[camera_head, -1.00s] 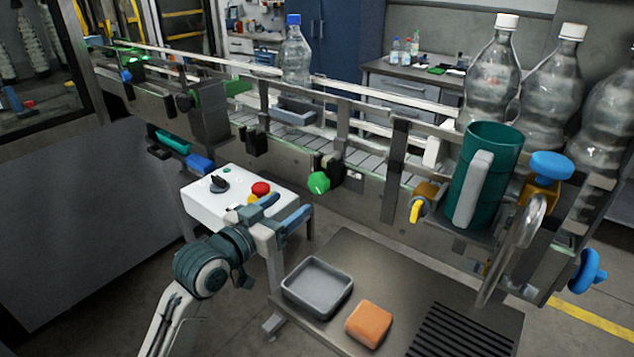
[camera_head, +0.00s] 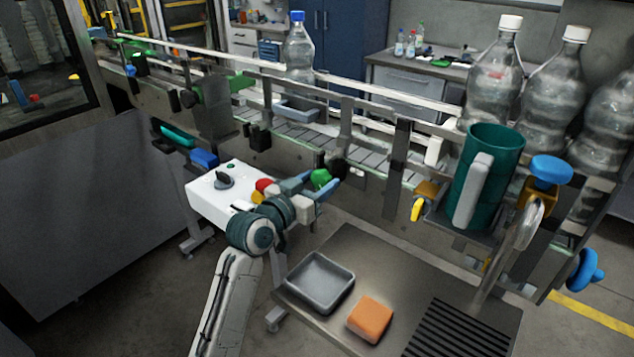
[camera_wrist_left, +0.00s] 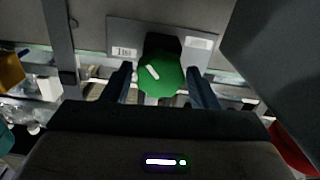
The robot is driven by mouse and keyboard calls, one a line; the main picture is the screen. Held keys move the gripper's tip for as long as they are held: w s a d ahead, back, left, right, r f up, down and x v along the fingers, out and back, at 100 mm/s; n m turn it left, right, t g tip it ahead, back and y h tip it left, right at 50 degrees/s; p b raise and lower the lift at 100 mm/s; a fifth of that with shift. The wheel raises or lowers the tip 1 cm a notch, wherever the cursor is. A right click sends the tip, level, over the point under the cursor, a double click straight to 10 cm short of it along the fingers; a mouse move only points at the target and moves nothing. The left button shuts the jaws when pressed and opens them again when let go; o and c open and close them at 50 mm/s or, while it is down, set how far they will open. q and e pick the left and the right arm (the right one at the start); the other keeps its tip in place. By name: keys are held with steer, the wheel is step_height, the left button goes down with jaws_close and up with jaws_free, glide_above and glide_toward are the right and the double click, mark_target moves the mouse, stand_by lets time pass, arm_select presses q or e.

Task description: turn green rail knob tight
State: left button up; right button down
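The green rail knob (camera_head: 320,178) sits on the front side of the conveyor rail, on a dark mount. In the left wrist view the knob (camera_wrist_left: 160,74) is round and green with a white mark slanting across its face. My left gripper (camera_head: 322,184) is at the knob with its blue fingers spread. In the left wrist view the two fingertips (camera_wrist_left: 161,76) stand on either side of the knob, with gaps visible between fingers and knob. My right gripper is not in view.
A white control box (camera_head: 222,196) with a red button (camera_head: 264,185) is just left of my left gripper. A grey tray (camera_head: 319,283) and an orange sponge (camera_head: 369,319) lie on the metal table below. A teal mug (camera_head: 487,178) stands to the right.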

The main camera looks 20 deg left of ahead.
arm_select(q)
steer(key=c, duration=0.6)
steer(key=shift+m+b, duration=0.45)
steer(key=shift+m, duration=0.05)
steer(key=shift+c, duration=0.2)
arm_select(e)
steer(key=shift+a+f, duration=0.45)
arm_select(q)
steer(key=o, duration=1)
steer(key=shift+c, duration=0.2)
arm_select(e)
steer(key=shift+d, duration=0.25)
